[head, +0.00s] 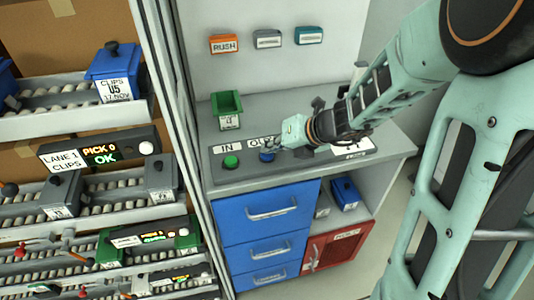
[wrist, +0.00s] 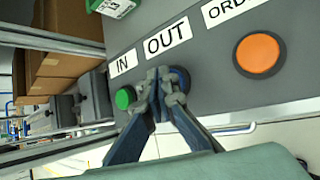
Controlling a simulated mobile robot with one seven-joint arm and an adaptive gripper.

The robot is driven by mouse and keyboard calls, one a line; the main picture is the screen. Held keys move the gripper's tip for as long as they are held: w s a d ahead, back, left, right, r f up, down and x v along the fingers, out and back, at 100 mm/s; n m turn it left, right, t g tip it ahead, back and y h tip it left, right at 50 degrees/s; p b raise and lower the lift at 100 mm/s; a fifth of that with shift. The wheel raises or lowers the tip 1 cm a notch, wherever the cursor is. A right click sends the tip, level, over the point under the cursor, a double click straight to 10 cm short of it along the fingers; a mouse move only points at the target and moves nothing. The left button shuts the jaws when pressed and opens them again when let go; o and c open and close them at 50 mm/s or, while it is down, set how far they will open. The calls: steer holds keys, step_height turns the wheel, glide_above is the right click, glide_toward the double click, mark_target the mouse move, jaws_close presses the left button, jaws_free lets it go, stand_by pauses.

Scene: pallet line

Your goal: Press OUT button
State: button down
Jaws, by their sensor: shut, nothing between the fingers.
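The blue OUT button (head: 267,156) sits on the grey counter panel below its white OUT label (head: 260,142). In the wrist view the blue button (wrist: 183,76) shows only in part behind my fingertips, with the OUT label (wrist: 166,40) above it. My gripper (wrist: 161,78) is shut and empty. Its tips overlap the left part of the blue button in the wrist view; I cannot tell whether they touch it. In the head view my gripper (head: 278,149) is just at the button's upper right.
The green IN button (wrist: 124,98) is left of my fingertips and an orange button (wrist: 258,54) is right, under the ORDER label (wrist: 232,8). A green bin (head: 227,111) stands behind. Blue drawers (head: 268,208) are below; roller racks (head: 75,120) are left.

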mark_target(270, 155)
steer(key=shift+f, duration=0.15)
stand_by(0.3)
steer(key=shift+r+p, duration=0.9)
step_height(270, 155, up, 5)
steer(key=p, duration=0.5)
steer(key=shift+r, duration=0.1)
stand_by(0.4)
